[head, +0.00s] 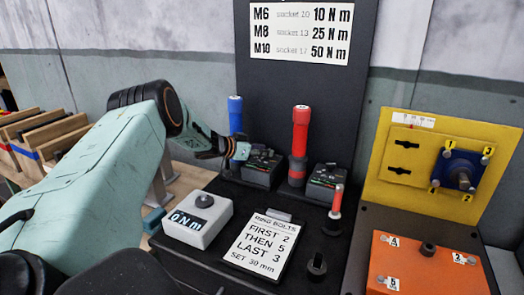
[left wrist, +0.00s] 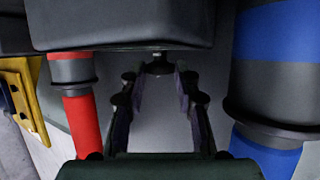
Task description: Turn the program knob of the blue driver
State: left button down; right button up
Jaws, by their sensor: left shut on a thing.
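The blue driver (head: 236,113) stands upright at the back of the black bench, left of the red driver. A black box (head: 262,172) with small controls on top stands just to its right. My left gripper (head: 242,150) reaches in from the left, at the top of this box. In the left wrist view, the blue driver (left wrist: 275,40) is at the right and the box (left wrist: 120,25) at the top. There my left gripper (left wrist: 160,75) has its fingertips at a small dark knob (left wrist: 157,59) by the box and is shut on it. My right gripper is not in view.
The red driver (head: 300,135) and a second control box (head: 327,180) stand to the right. A 0 Nm display (head: 197,219), a ring bolts card (head: 263,246) and a small red-handled tool (head: 336,205) are in front. A yellow plate (head: 400,150) and orange block (head: 430,272) are farther right.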

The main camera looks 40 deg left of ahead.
pick_arm(q)
jog(key=c, duration=1.3)
grip_release()
jog(key=shift+w+r, duration=0.15)
jog(key=shift+r, duration=0.15)
jog(key=shift+o, duration=1.3)
jog(key=shift+f, duration=0.2)
jog(key=shift+s, duration=0.2)
jog(key=v, duration=0.6)
jog(key=shift+r, duration=0.1)
jog(key=shift+s+a+r, duration=0.1)
jog(key=shift+s+r, duration=0.1)
jog(key=shift+s, duration=0.4)
